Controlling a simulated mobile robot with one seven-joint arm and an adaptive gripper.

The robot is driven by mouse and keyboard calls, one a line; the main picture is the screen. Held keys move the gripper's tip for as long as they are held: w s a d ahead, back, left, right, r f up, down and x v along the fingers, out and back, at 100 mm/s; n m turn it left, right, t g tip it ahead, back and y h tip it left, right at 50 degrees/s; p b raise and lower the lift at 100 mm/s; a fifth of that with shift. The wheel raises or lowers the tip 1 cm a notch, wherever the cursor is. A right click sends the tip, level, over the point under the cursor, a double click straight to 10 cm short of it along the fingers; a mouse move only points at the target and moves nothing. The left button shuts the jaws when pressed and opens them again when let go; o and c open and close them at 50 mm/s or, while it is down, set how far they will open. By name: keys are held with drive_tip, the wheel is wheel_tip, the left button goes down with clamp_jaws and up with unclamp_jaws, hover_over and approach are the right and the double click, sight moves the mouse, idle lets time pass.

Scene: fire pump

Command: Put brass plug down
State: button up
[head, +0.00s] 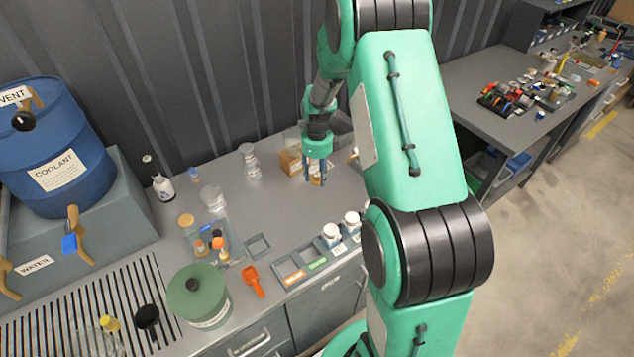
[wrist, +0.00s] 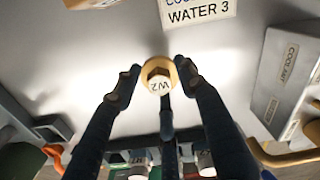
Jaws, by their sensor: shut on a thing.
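The brass plug (wrist: 157,65) is a small brass-coloured piece with a hexagonal part and a pale end marked with what looks like "W2", upside down in the wrist view. My gripper (wrist: 157,78) is shut on it, with dark fingers on both sides. In the head view my gripper (head: 317,180) points down over the grey bench (head: 300,213) near the back wall. The plug is a tiny brass spot (head: 316,182) between the fingertips there. I cannot tell whether the plug touches the bench.
A cardboard box (head: 290,162) stands just left of my gripper. White-capped jars (head: 332,234) and a tray with labelled slots (head: 290,268) lie nearer the front edge. A "WATER 3" label (wrist: 198,12) and a grey "COOLANT" box (wrist: 283,80) show in the wrist view.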

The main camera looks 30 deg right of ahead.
sight(317, 181)
drive_tip(key=shift+f+b, duration=0.3)
drive_tip(key=shift+f, duration=1.55)
drive_tip(key=shift+f, duration=0.1)
drive_tip(key=o, duration=1.3)
drive_tip(key=shift+o, duration=0.2)
wheel_tip(317, 181, up, 12)
drive_tip(key=shift+r+p, duration=0.1)
drive_tip(key=shift+p, duration=0.85)
